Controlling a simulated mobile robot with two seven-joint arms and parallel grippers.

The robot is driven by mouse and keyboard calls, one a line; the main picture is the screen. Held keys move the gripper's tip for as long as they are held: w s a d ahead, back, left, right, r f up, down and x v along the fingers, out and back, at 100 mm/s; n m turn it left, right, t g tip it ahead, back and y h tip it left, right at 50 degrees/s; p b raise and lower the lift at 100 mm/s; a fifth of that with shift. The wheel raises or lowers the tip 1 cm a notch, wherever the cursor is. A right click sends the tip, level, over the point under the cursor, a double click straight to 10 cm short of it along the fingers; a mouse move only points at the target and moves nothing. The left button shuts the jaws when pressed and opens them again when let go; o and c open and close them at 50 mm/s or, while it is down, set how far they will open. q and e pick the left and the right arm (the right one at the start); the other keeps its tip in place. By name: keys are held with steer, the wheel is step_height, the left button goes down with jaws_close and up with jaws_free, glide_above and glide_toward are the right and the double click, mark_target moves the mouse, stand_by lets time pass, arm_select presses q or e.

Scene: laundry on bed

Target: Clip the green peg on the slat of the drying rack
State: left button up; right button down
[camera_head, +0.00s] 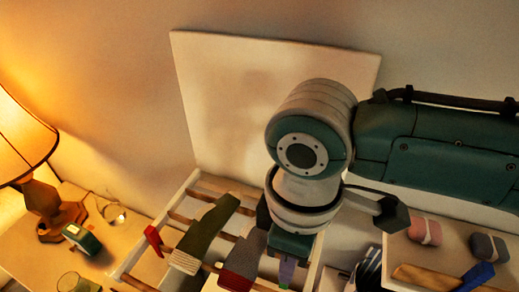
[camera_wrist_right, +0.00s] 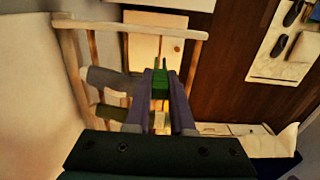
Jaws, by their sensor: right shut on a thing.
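The green peg (camera_wrist_right: 160,86) is pinched between the purple fingers of my right gripper (camera_wrist_right: 161,96) in the right wrist view, its two prongs pointing away from the gripper. The rack has a pale wooden frame and brown slats (camera_head: 182,218). In the wrist view its rail (camera_wrist_right: 125,27) lies beyond the peg. I cannot tell whether the peg touches a slat. My left gripper is not in view.
A dark green sock (camera_head: 208,232) and a grey sock (camera_head: 245,257) hang over the rack. A red peg (camera_head: 154,240) is at its left. A lit lamp (camera_head: 22,140) stands on the left table. A tray at right holds a pink bundle (camera_head: 425,231) and a grey bundle (camera_head: 489,247).

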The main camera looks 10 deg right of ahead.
mark_target(285, 288)
steer(key=shift+r+p, duration=0.15)
steer(key=shift+p, duration=0.25)
step_height(285, 288, down, 4)
steer(key=b, duration=0.3)
stand_by(0.4)
steer(key=shift+f+b, duration=0.4)
steer(key=shift+f, duration=0.15)
steer(key=shift+f+b, duration=0.95)
steer(key=shift+f, duration=0.2)
steer(key=shift+f+b, duration=1.05)
steer(key=shift+f, duration=0.3)
